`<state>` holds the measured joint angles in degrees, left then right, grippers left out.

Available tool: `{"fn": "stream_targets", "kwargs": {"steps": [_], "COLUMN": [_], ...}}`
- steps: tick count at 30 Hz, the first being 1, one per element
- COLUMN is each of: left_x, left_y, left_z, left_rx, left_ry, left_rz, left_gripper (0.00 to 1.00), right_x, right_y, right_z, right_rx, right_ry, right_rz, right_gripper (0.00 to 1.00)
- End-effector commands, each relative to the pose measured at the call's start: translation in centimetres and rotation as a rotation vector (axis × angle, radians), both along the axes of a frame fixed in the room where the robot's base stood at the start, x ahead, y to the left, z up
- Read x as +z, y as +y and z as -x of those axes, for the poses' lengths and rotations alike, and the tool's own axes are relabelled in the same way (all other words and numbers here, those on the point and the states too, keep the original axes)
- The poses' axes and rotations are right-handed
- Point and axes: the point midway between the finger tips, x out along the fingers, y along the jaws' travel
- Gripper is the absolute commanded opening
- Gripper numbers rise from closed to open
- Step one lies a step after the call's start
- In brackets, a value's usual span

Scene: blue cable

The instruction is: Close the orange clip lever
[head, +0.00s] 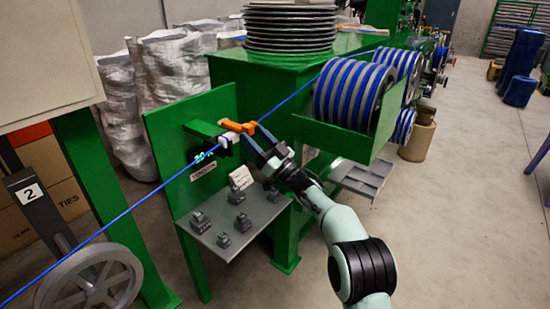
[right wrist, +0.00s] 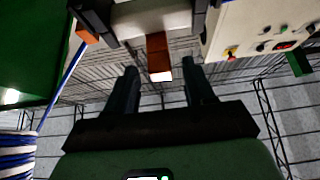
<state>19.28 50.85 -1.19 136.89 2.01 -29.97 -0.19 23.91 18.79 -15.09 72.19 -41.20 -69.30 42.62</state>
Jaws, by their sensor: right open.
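The orange clip lever (head: 238,127) sits on top of a white clip body (head: 229,139) on the green stand, above the "TENSION" label. In the right wrist view an orange bar (right wrist: 157,50) with a pale end lies in line with the gap between my fingertips; I cannot tell if they touch it. My right gripper (head: 257,138) is open and empty at the lever's right end; it also shows in the right wrist view (right wrist: 160,70). The blue cable (head: 110,222) runs taut through the clip area, from the spools to the lower left. My left gripper is not in view.
A grey shelf (head: 256,217) with several small grey blocks is below the clip. Blue-striped spools (head: 345,95) stand behind the gripper on the right. A green upright panel (head: 165,135) backs the clip. A grey wheel (head: 90,283) is at the lower left.

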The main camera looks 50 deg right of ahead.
Motion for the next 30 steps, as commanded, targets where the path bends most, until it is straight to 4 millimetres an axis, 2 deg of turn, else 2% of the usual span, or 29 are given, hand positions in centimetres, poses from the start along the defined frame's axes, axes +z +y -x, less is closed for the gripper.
{"fn": "stream_targets", "kwargs": {"steps": [9, 15, 21, 30], "left_x": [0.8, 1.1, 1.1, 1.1], "left_y": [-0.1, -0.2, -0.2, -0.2], "left_z": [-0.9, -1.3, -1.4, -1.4], "left_rx": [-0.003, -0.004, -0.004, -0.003], "left_ry": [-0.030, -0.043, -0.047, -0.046], "left_rz": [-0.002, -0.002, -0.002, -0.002], "left_gripper": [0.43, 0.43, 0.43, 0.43], "right_x": [-3.8, -5.3, -5.9, -5.9], "right_y": [-0.6, -0.7, -0.7, -0.7], "right_z": [6.0, 8.5, 9.4, 9.4], "right_rx": [-0.003, -0.002, -0.001, 0.000], "right_ry": [0.005, 0.003, 0.002, 0.002], "right_rz": [-0.002, -0.001, 0.001, 0.000], "right_gripper": [0.53, 0.53, 0.53, 0.53]}}
